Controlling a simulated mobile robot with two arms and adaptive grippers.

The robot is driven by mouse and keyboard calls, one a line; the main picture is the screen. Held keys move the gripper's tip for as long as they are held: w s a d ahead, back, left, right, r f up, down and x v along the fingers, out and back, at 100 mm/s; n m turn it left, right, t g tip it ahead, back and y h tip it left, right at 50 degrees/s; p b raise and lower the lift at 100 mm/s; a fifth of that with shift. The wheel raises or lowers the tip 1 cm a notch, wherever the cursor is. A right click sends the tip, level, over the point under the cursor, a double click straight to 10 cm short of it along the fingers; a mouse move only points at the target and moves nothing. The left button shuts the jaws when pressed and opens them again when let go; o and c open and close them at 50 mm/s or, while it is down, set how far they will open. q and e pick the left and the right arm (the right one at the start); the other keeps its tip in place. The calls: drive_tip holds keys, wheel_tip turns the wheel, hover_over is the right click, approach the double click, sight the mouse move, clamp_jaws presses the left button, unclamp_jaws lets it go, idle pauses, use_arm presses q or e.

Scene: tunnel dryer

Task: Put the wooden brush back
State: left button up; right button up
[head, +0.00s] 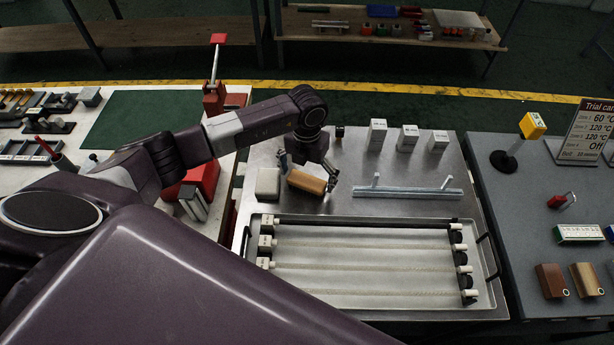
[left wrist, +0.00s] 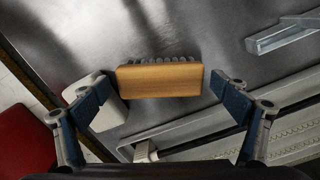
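The wooden brush (head: 306,181), a tan block with grey bristles, is at the left part of the steel table, beside a pale rounded block (head: 268,184). My left gripper (head: 307,178) is over the brush with its fingers spread, one at each end. In the left wrist view the brush (left wrist: 159,81) lies between the fingertips (left wrist: 160,84), with a small gap at each end. Its bristles point toward the top of that picture. I cannot tell whether the brush's underside touches the table. My right gripper is not in view.
A metal tray (head: 370,222) with pale strands stands in front of the brush. A metal rail (head: 408,194) with two posts lies to the right. Several white labelled blocks (head: 409,138) stand behind. The right table (head: 520,220) holds two wooden blocks (head: 551,281) and a sign (head: 585,130).

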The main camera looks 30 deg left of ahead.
sight(307, 179)
use_arm(q)
drive_tip(key=shift+r, duration=0.15)
drive_tip(key=shift+r, duration=0.2)
wheel_tip(307, 179, up, 12)
drive_tip(key=b, duration=0.2)
drive_tip(key=shift+b, duration=0.4)
drive_tip(key=shift+f, duration=0.15)
